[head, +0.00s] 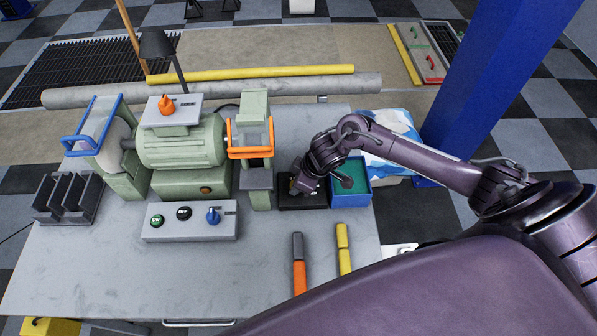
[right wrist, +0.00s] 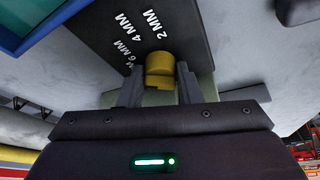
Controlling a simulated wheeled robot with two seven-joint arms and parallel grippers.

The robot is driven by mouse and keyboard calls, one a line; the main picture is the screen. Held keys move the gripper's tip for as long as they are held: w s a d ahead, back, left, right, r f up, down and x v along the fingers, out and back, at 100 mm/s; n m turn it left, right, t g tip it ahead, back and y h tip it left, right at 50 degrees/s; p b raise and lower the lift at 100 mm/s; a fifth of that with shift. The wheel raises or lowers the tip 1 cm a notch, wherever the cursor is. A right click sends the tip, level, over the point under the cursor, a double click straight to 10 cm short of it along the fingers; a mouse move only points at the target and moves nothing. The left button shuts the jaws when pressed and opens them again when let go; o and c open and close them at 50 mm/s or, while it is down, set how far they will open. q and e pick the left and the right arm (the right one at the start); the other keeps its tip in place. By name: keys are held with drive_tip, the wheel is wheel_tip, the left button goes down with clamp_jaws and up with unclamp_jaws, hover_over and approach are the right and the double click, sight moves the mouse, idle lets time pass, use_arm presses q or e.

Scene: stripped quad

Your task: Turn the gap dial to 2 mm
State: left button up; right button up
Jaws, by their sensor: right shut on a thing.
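The gap dial (right wrist: 159,68) shows in the right wrist view as a brass-yellow knob on a black panel (right wrist: 125,62). White labels on the panel read 2 MM, 4 MM and, partly hidden, 6 MM. My right gripper (right wrist: 160,88) is shut on the dial, one finger on each side of it. I cannot tell which label the dial points at. In the head view, my right gripper (head: 297,187) reaches down over the black panel (head: 303,205) and hides the dial. My left gripper is not in view.
A green grinder (head: 182,145) stands left of the panel, with an orange-framed guard (head: 250,152). A blue tray (head: 350,200) is close on the right. A control box (head: 190,222) and two handled tools (head: 299,265) (head: 343,248) lie in front. The front-left tabletop is clear.

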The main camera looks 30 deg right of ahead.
drive_tip(key=m+p, duration=0.1)
drive_tip(key=m+h+p, duration=0.1)
drive_tip(key=m+p, duration=0.2)
drive_tip(key=shift+s+a+r+m+h+p, duration=0.15)
drive_tip(key=shift+a+r+m+h+p, duration=0.15)
drive_tip(key=shift+h+p, duration=0.1)
drive_tip(key=shift+f+m+t+h+p, duration=0.2)
drive_tip(key=shift+m+h+p, duration=0.15)
drive_tip(key=shift+m+p, duration=0.45)
drive_tip(key=shift+f+m+t+h+p, duration=0.15)
drive_tip(key=shift+m+h+p, duration=0.3)
drive_tip(key=shift+m, duration=0.55)
drive_tip(key=shift+r, duration=0.1)
drive_tip(key=o, duration=0.9)
drive_tip(key=shift+v, duration=3.85)
drive_tip(key=shift+o, duration=0.2)
